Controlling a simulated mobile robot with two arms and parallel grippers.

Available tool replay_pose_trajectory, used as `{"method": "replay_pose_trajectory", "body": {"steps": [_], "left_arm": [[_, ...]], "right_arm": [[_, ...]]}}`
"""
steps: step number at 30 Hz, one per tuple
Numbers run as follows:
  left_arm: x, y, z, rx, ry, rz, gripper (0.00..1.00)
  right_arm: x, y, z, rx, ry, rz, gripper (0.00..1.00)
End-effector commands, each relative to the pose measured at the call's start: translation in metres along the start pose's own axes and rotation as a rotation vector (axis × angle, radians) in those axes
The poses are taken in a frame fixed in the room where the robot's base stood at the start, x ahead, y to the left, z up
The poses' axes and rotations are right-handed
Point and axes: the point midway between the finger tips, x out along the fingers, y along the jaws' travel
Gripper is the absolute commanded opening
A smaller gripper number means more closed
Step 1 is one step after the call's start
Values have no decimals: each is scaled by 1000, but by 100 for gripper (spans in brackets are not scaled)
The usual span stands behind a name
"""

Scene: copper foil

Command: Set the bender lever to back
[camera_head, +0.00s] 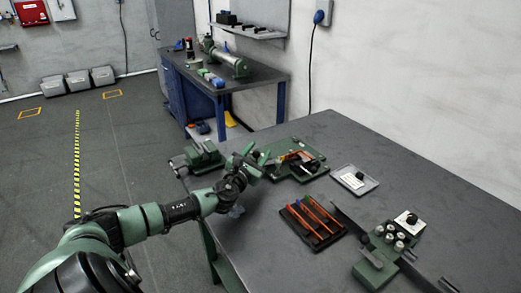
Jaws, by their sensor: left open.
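A flat green fixture (312,172) with dark blocks and a small reddish part lies on the near grey table (395,185), towards its far left part. It looks like the bender, but I cannot clearly make out its lever or how it is set. My left gripper (257,157) is at the left edge of this fixture, its green fingers apart and nothing seen between them. Whether it touches anything there is too small to tell. My right gripper is not in view.
A green vise (203,155) stands left of my left gripper at the table edge. A dark tray (313,223) with orange-handled tools, a small grey tray (354,180) and a green device (376,268) with round metal parts stand nearer. A blue-legged workbench (225,78) stands behind.

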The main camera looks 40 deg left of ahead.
Motion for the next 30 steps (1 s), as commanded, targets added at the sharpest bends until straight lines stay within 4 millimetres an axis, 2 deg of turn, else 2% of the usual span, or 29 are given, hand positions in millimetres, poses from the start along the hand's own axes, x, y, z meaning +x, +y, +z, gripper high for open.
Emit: {"method": "replay_pose_trajectory", "body": {"steps": [6,14,15,18,20,30], "left_arm": [[18,0,0,-1,0,1,45],[20,0,0,0,1,-1,45],[20,0,0,0,1,-1,42],[20,0,0,0,1,-1,14],[20,0,0,0,1,-1,0],[20,-1,0,-1,1,-1,0]], "right_arm": [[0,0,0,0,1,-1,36],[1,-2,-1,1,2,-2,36],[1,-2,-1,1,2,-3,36],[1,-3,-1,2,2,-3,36],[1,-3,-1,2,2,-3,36],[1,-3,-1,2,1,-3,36]]}}
